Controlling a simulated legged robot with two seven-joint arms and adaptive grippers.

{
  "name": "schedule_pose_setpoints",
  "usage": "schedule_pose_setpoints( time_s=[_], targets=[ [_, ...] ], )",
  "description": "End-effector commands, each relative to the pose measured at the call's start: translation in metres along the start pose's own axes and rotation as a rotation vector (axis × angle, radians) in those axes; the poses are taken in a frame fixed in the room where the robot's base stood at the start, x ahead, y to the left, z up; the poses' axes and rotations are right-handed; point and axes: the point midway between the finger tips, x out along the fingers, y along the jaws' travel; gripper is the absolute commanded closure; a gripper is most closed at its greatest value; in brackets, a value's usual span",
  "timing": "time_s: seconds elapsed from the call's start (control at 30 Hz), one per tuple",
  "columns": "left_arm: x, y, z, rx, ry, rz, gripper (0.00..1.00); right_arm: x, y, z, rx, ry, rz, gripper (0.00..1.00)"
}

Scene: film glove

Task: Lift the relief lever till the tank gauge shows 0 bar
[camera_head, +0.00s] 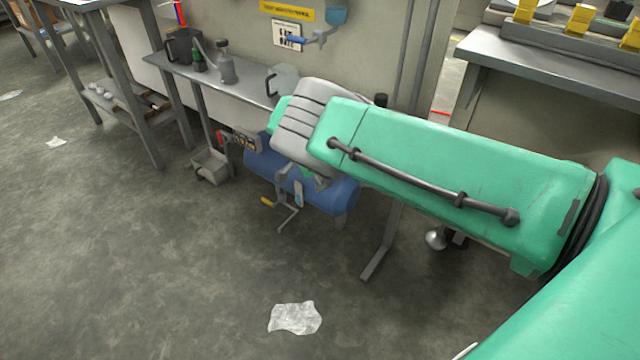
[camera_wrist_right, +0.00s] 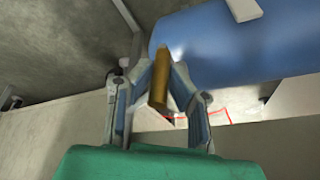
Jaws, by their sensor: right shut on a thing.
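My right arm (camera_head: 450,175) reaches in from the right and hides much of the blue tank (camera_head: 335,192), which lies low beside the bench. The tank also fills the upper right of the wrist view (camera_wrist_right: 235,45). My right gripper (camera_wrist_right: 160,82) is shut on a yellow-brown lever handle (camera_wrist_right: 158,88), which stands between its two fingers. In the head view, the right gripper (camera_head: 290,205) is small and partly covered by my wrist, with a yellow tip at its left. No readable gauge shows. My left gripper is not in view.
A narrow shelf (camera_head: 215,83) with a grey bottle and jugs runs along the wall above the tank. A crumpled sheet (camera_head: 296,318) lies on the open floor. Another bench (camera_head: 540,65) stands at the right.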

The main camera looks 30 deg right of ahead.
Motion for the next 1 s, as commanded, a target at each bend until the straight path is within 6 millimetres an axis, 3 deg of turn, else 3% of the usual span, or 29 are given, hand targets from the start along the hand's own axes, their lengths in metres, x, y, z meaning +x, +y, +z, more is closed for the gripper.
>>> schedule_pose_setpoints(
  time_s=[0.6, 0.63, 0.7, 1.0],
  targets=[
    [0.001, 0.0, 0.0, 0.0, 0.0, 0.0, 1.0, -0.0008, -0.0031, 0.0073, -0.014, 0.008, 0.017, 1.0],
    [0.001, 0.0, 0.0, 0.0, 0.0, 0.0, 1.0, -0.0007, -0.0032, 0.0073, -0.014, 0.007, 0.017, 0.82],
    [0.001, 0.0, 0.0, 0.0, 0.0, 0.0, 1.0, -0.0008, -0.0032, 0.007, -0.014, 0.008, 0.017, 0.66],
    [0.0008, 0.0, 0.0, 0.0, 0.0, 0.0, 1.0, -0.0014, -0.0028, 0.0023, -0.012, 0.015, 0.019, 0.66]
  ],
)
